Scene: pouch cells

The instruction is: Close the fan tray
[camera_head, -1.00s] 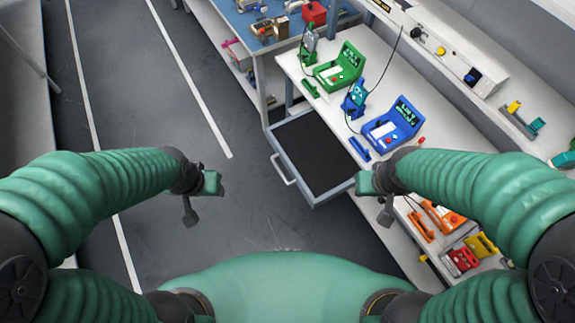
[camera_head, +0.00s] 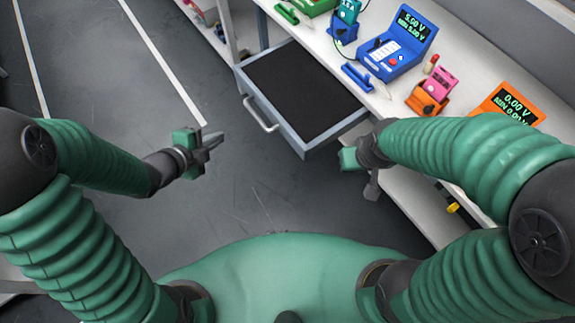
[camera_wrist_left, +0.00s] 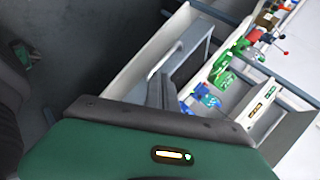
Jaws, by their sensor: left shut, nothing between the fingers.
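The fan tray appears to be the open grey drawer (camera_head: 312,136) with a dark inner floor and a pale bar handle (camera_head: 260,114) on its front. It sticks out from under the white workbench. My left gripper (camera_head: 214,142) is shut and empty, to the left of the handle and apart from it, with its fingers pointing right. In the left wrist view the drawer (camera_wrist_left: 197,62) lies beyond the gripper. My right gripper (camera_head: 371,190) hangs near the drawer's right front corner, pointing down; its jaws are too unclear to judge.
The white workbench (camera_head: 375,22) carries a blue meter (camera_head: 396,52), an orange meter (camera_head: 508,103) and a pink device (camera_head: 435,88). A lower shelf (camera_head: 408,205) runs beneath it. The grey floor (camera_head: 120,95) left of the drawer is clear.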

